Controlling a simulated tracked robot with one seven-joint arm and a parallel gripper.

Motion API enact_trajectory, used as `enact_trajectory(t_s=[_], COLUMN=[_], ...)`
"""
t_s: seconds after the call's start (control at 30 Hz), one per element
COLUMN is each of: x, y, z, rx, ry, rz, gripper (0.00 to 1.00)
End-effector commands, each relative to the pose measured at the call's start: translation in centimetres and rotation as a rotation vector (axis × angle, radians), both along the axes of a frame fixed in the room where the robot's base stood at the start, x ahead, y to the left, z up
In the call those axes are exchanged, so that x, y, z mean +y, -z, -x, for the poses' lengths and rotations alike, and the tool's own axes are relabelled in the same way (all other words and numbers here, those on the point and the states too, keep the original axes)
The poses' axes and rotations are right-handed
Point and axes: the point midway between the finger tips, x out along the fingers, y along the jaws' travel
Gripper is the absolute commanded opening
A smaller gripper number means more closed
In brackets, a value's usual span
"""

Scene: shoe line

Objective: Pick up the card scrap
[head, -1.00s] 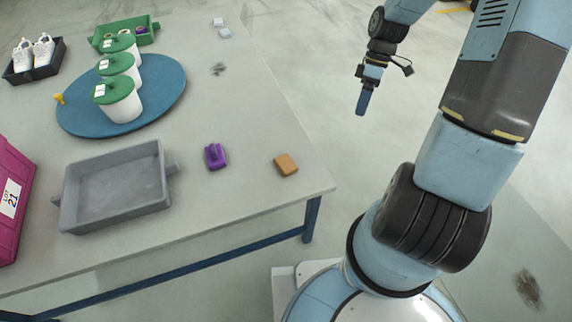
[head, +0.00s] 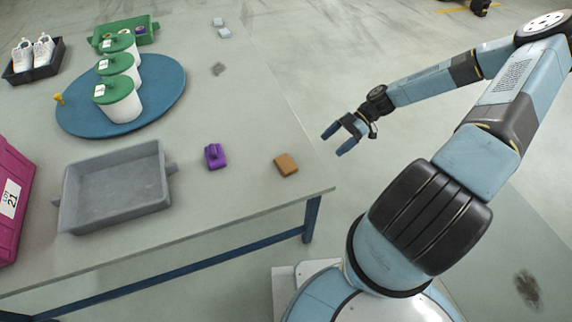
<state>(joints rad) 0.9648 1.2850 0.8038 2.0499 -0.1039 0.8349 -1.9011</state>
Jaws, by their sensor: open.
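A small orange-brown block (head: 286,164) lies near the right edge of the grey table. A small crumpled grey piece (head: 218,69) lies farther back, to the right of the blue round board. I cannot tell for sure which of these, if either, is the card scrap. My gripper (head: 337,142) is open and empty, its two blue fingers spread apart. In the picture it is to the right of the table edge, above and to the right of the brown block, and touches nothing.
A purple object (head: 215,156) and a grey tray (head: 68,203) are left of the block. White tubs with green lids (head: 119,87) stand on the blue board (head: 165,98). A magenta crate (head: 12,222) is at left. Two pale pieces (head: 221,28) lie at the back.

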Motion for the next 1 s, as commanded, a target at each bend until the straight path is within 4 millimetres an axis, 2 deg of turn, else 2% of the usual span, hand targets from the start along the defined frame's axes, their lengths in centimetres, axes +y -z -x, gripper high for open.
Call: enact_trajectory(t_s=[0.1,0.3,0.57,1.0], x=[1.0,2.1,3.2,9.4], y=[1.2,2.2,2.7,4.7], z=[-0.4,-1.1,-1.3,0.5], rx=[-0.058,-0.151,-0.196,-0.194], ry=[0.014,0.034,0.046,0.044], rz=[-0.119,-0.253,-0.309,-0.307], gripper=[1.00,1.00,1.00,1.00])
